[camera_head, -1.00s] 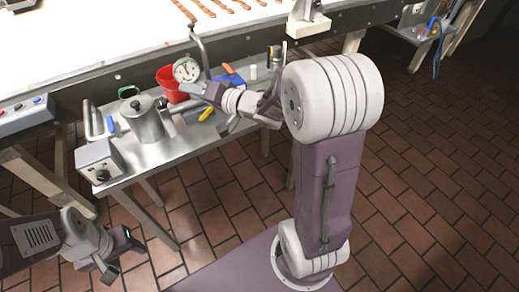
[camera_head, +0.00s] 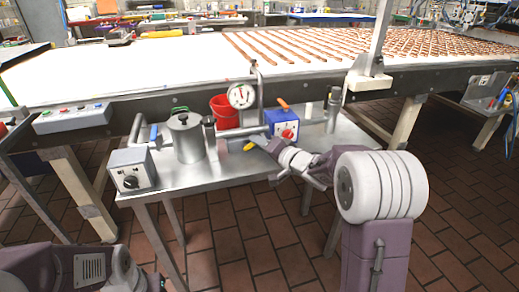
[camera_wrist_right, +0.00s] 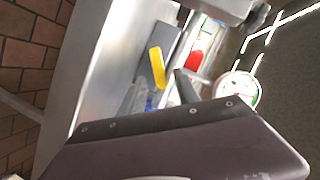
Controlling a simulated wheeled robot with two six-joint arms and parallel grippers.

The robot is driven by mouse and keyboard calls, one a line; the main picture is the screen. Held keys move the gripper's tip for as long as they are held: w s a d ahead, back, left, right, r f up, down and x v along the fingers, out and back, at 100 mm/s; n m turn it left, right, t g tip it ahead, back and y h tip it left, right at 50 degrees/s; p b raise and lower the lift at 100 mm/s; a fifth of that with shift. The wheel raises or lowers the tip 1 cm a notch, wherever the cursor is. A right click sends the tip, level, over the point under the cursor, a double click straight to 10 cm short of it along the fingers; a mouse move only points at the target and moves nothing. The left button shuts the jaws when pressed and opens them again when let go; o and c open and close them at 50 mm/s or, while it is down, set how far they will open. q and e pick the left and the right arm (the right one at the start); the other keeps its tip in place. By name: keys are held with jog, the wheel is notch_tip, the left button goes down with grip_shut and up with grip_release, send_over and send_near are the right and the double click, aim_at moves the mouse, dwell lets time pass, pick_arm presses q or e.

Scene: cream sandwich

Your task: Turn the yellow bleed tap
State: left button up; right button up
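The yellow tap handle (camera_head: 249,147) shows low on the metal cart, below the round gauge (camera_head: 241,95) and the horizontal pipe. In the right wrist view, the yellow handle (camera_wrist_right: 157,68) stands clear beyond the large purple gripper part, and the gauge (camera_wrist_right: 238,90) is at the right. My right gripper (camera_head: 261,141) reaches in from the right, its tip close beside the yellow handle; contact cannot be made out. Its finger gap is not clear. My left gripper (camera_head: 155,284) is at the bottom left, away from the cart and mostly cut off.
On the cart (camera_head: 235,178) stand a metal pot (camera_head: 187,140), a grey switch box (camera_head: 131,170) and a blue box (camera_head: 281,124) with a red knob and orange lever. A red bucket (camera_head: 225,112) is behind. The conveyor (camera_head: 140,72) runs along the back.

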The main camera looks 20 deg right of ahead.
jog(key=shift+w+a, duration=0.15)
jog(key=shift+w, duration=0.3)
grip_shut()
